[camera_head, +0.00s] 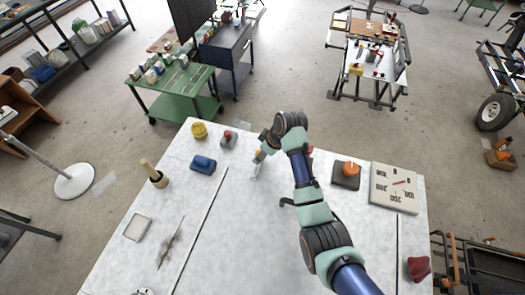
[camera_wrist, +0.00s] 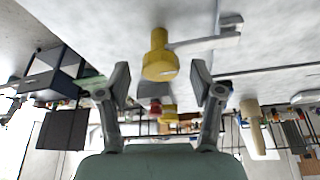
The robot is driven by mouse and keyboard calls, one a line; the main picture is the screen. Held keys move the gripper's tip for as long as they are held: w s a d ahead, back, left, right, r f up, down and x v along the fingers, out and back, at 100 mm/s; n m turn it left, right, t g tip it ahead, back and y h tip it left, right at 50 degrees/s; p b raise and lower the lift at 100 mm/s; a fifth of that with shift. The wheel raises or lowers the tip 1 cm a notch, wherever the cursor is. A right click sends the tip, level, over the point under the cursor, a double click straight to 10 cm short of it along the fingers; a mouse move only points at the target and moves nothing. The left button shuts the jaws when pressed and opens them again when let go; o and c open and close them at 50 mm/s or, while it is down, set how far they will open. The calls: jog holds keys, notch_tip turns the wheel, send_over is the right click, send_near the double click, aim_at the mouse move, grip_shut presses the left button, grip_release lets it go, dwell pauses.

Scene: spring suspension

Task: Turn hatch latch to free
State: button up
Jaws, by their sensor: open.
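A yellow knob on a post (camera_wrist: 159,58), with a pale grey bar (camera_wrist: 208,42) running off to its right, shows in the wrist view. It looks like the hatch latch. In the wrist view my gripper (camera_wrist: 160,83) is open, with one finger to either side of the knob's line. Neither finger visibly touches it. The latch's base is partly hidden in the head view.
On the white table (camera_head: 240,240) stand a yellow round piece (camera_head: 199,131), a blue block (camera_head: 203,165), a wooden-handled peg (camera_head: 155,175), an orange knob on a dark box (camera_head: 347,174) and a numbered panel (camera_head: 395,188). The table's front middle is mostly clear.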

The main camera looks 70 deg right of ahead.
grip_shut()
dwell(0.3)
